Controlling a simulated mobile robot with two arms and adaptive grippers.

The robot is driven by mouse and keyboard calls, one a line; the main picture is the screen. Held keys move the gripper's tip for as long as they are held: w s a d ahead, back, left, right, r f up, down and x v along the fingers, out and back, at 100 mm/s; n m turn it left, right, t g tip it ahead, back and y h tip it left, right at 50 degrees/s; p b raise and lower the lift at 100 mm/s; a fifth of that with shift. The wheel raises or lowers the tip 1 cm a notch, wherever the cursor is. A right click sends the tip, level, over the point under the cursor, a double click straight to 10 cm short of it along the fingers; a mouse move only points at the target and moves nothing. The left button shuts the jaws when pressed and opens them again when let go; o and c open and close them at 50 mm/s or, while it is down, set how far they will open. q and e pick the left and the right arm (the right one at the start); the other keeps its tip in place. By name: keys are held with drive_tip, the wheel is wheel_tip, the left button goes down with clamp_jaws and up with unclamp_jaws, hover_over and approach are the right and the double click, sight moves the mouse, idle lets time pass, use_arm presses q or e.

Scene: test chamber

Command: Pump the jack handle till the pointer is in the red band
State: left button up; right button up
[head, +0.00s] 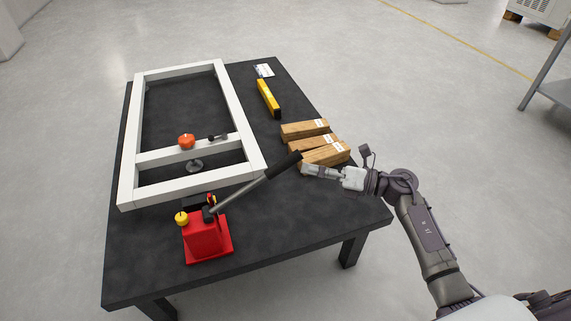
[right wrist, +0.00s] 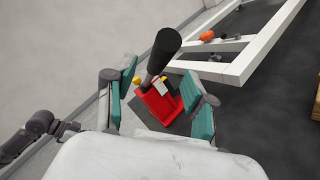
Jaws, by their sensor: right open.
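The red jack (head: 207,240) stands at the near left of the black table. Its grey handle (head: 240,195) slants up to the right and ends in a black grip (head: 283,165). My right gripper (head: 305,170) is open just beside the end of the grip. In the right wrist view, the grip (right wrist: 166,43) shows between and beyond the teal-padded fingers (right wrist: 158,72), with the red jack (right wrist: 160,105) behind; I cannot tell whether they touch. The pointer and the red band cannot be made out. My left gripper is out of view.
A white frame (head: 128,150) with an orange knob (head: 186,141) on its crossbar lies on the table (head: 300,225). Wooden blocks (head: 322,155) lie close behind my right gripper. A yellow bar (head: 268,98) and a white card (head: 264,70) lie farther back. The near right tabletop is clear.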

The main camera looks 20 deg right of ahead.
sight(286, 165)
drive_tip(key=x, duration=0.7)
clamp_jaws()
